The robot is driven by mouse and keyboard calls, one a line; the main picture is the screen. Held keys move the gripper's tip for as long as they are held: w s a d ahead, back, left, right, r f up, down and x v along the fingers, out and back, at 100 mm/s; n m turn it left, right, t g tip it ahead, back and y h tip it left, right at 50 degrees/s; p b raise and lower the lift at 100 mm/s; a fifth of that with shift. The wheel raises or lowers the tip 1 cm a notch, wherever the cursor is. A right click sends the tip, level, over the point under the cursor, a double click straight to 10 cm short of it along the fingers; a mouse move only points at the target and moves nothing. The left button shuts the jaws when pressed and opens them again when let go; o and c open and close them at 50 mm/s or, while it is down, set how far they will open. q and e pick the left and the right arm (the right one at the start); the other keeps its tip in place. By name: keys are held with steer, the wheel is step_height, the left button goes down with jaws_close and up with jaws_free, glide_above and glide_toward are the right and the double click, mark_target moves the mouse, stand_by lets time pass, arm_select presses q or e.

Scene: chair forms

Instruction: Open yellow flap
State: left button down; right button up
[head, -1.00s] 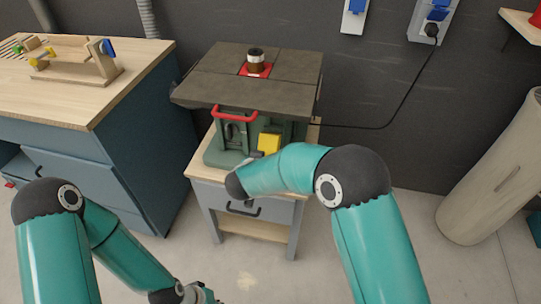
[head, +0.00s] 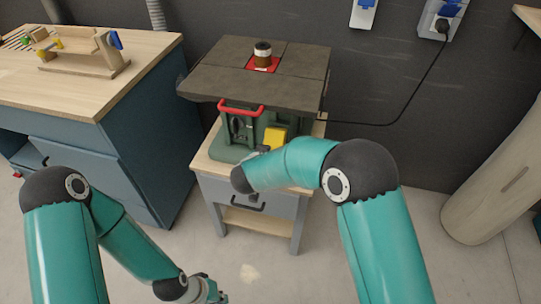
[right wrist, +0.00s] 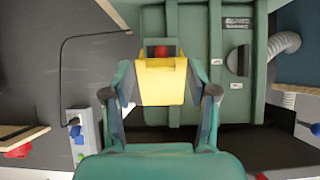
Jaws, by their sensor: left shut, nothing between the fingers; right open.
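The yellow flap (head: 275,137) is on the front of the green machine (head: 228,152), below the dark grey tabletop. In the right wrist view the flap (right wrist: 160,85) is in the middle, with a red knob (right wrist: 161,52) partly showing at its edge. My right gripper (right wrist: 160,75) is open, with one finger on each side of the flap; I cannot tell whether they touch it. In the head view my right forearm hides most of this gripper. My left gripper (head: 212,292) is shut and empty, low at the bottom edge, away from the machine.
The machine stands on a small grey stand (head: 265,205) with a drawer. A red handle (head: 240,108) is left of the flap. A blue workbench (head: 150,130) is at the left. A pale cylinder (head: 490,195) stands at the right. A cable runs to a wall socket (head: 441,18).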

steer(key=v, duration=1.1)
steer(key=shift+s, duration=0.35)
